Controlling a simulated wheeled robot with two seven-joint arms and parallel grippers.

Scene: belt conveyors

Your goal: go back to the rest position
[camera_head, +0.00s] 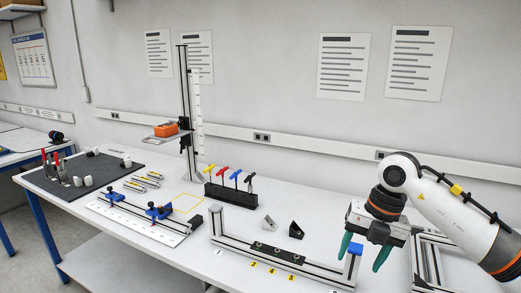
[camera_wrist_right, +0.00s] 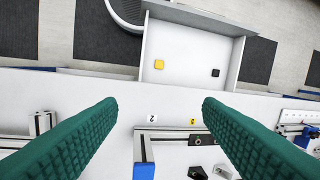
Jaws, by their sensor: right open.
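My right gripper (camera_head: 364,252) hangs over the right part of the white table, its two green fingers spread apart and pointing down. In the right wrist view the fingers (camera_wrist_right: 160,104) stand wide apart with nothing held between them. A blue end block (camera_head: 355,249) of the long aluminium rail (camera_head: 285,262) shows between the fingers in the head view. It also shows low in the wrist view (camera_wrist_right: 144,171); how far below the fingers it is I cannot tell. My left gripper is not in view.
A second aluminium frame (camera_head: 424,262) lies close to the gripper's right. Two small angled blocks (camera_head: 296,230) and a rack of coloured-handled tools (camera_head: 230,195) stand left. A tall measuring column (camera_head: 188,110) rises behind. A grey tray (camera_wrist_right: 190,55) with yellow and black squares lies beyond the table edge.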

